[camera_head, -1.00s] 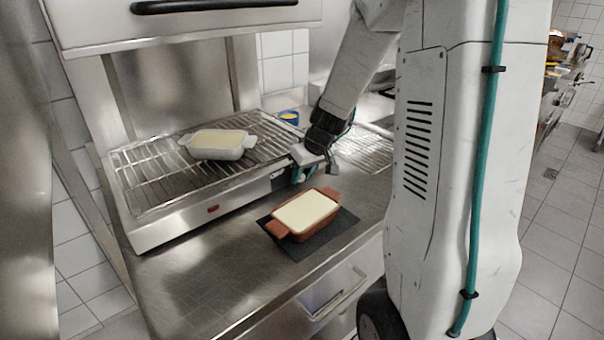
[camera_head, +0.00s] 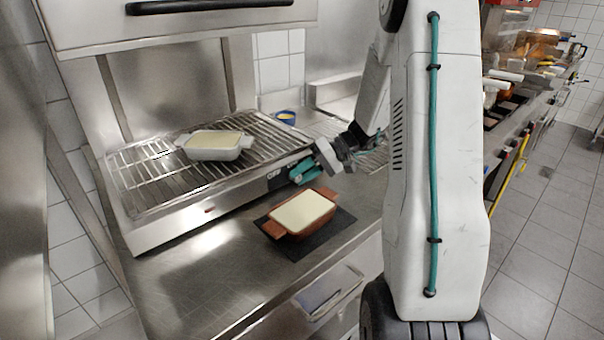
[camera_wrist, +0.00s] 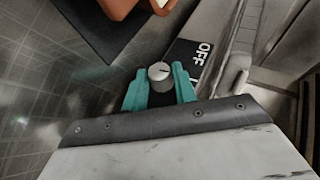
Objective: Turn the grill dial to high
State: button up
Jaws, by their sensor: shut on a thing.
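The grill dial (camera_wrist: 159,72) is a small round grey knob on the front of the grill, beside a black panel lettered OFF (camera_wrist: 203,50). A short dark mark on its face points toward the right in the wrist view. My gripper (camera_wrist: 160,84) has its teal fingers on both sides of the dial and is shut on it. In the head view my gripper (camera_head: 299,173) is at the right end of the grill's front, and the fingers hide the dial. The panel (camera_head: 275,178) shows just left of them. The grill (camera_head: 150,234) has a wire rack on top.
A white dish (camera_head: 214,154) with pale filling sits on the rack. A brown dish (camera_head: 277,231) with similar filling stands on a dark mat (camera_head: 297,256) on the counter, close below my gripper. The counter's front left is clear.

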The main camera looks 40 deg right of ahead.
jog(key=shift+d+f+m+y, duration=0.1)
jog(key=shift+f+m+y, duration=0.15)
jog(key=shift+y, duration=0.85)
jog(key=o, duration=1)
jog(key=shift+c, duration=0.2)
jog(key=shift+r, duration=0.1)
